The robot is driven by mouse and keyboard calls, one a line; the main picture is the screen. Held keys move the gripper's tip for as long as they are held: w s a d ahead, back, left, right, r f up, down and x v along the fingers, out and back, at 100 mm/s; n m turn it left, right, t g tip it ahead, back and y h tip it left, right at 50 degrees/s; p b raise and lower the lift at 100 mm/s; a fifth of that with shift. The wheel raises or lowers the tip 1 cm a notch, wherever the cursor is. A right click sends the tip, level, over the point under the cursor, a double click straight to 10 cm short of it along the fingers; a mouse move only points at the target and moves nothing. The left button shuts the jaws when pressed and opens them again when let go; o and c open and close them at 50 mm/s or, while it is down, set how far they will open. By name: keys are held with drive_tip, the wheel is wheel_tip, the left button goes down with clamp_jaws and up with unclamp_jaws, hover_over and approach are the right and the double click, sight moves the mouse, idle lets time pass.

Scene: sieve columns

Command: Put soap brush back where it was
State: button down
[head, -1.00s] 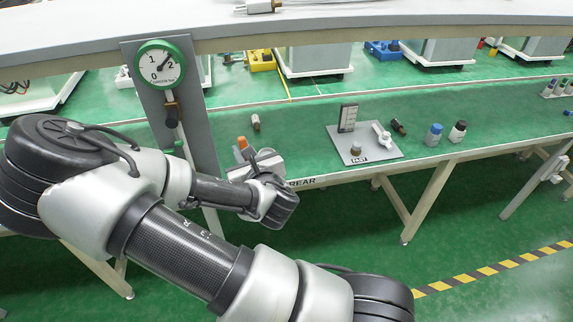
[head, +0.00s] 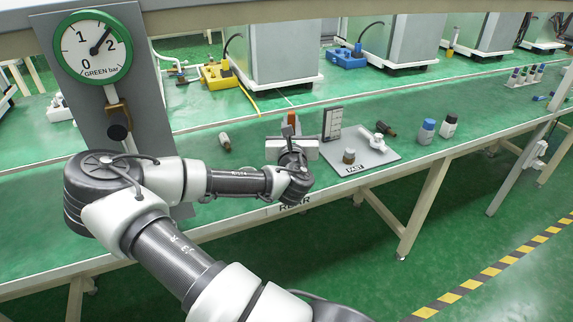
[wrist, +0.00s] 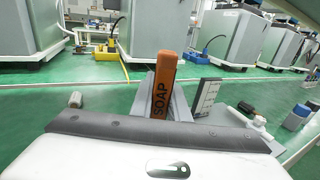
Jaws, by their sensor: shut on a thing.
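The soap brush shows in the wrist view as an upright orange-brown handle (wrist: 163,85) marked SOAP. My gripper (head: 291,136) is shut on it; the gripper's fingers show grey around the handle's lower part in the wrist view. In the head view only the orange top of the soap brush (head: 292,118) shows above my gripper. Its lower end is hidden. My gripper is above the green bench top, just left of a grey plate (head: 385,157) with a tag that appears to read PASV.
A gauge (head: 95,44) is on a post at left.

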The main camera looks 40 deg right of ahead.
wheel_tip(320, 180, down, 8)
drive_tip(key=shift+r+b, duration=0.25)
drive_tip(key=shift+b, duration=0.85)
drive_tip(key=shift+f, duration=0.1)
drive_tip(key=c, duration=1.7)
unclamp_jaws()
drive_tip(key=shift+a, duration=0.1)
drive_tip(key=p+v, duration=0.1)
drive_tip(key=v, duration=0.2)
drive_tip(key=p+v, duration=0.1)
drive_tip(key=v, duration=0.3)
drive_tip(key=p+v, duration=0.1)
drive_tip(key=v, duration=0.2)
drive_tip(key=shift+s+a+r, duration=0.1)
drive_tip(key=shift+s+r, duration=0.1)
drive_tip(key=shift+r, duration=0.2)
drive_tip(key=shift+s+a+f+p, duration=0.3)
drive_tip(key=shift+s+a+p, duration=0.15)
drive_tip(key=shift+s+p, duration=0.15)
